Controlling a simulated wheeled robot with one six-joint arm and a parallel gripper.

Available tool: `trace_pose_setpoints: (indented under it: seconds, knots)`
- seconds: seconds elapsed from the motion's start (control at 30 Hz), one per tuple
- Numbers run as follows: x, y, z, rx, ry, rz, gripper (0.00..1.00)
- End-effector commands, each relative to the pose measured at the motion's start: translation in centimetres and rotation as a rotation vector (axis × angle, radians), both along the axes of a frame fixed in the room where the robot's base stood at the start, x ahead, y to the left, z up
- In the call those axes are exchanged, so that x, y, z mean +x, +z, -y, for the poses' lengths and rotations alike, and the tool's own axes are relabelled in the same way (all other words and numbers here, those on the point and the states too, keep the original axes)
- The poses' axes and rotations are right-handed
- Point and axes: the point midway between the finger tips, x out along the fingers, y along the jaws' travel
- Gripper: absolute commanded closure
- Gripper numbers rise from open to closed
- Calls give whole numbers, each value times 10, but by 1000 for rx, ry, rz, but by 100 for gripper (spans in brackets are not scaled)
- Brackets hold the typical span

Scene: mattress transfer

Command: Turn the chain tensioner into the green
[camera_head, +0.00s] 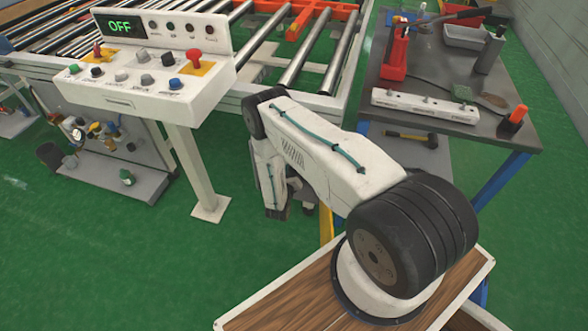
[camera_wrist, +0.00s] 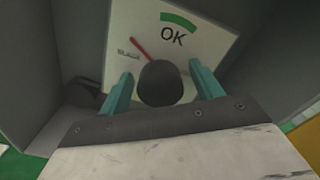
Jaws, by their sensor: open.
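In the wrist view the chain tensioner shows as a white gauge plate (camera_wrist: 205,28) with a green arc (camera_wrist: 180,18) above the letters OK. Its red needle (camera_wrist: 144,48) points up and left, short of the green arc and near a small label that seems to read SLACK. A round dark knob (camera_wrist: 160,84) stands in front of the plate. My gripper (camera_wrist: 161,82) is open, with one teal finger on each side of the knob. Contact with the knob cannot be told. In the head view my gripper (camera_head: 283,208) hangs beside the conveyor frame; the tensioner is hidden there.
Dark grey walls (camera_wrist: 40,70) surround the plate closely. A control console (camera_head: 145,75) reading OFF stands left of my arm. The roller conveyor (camera_head: 315,50) is behind, and a tool table (camera_head: 450,75) stands at the right. Green floor lies open at lower left.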

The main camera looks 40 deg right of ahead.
Motion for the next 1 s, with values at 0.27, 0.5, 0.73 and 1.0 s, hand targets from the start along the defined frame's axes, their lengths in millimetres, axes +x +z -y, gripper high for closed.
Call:
trace_pose_setpoints:
  seconds: [0.27, 0.5, 0.73, 1.0]
  knots:
    - [0, 0, 0, 0, 0, 0, 80]
    - [0, 0, -1, 14, 0, 17, 80]
    - [0, 0, -1, 77, 1, 98, 80]
    - [-1, 0, -1, 218, 1, 279, 80]
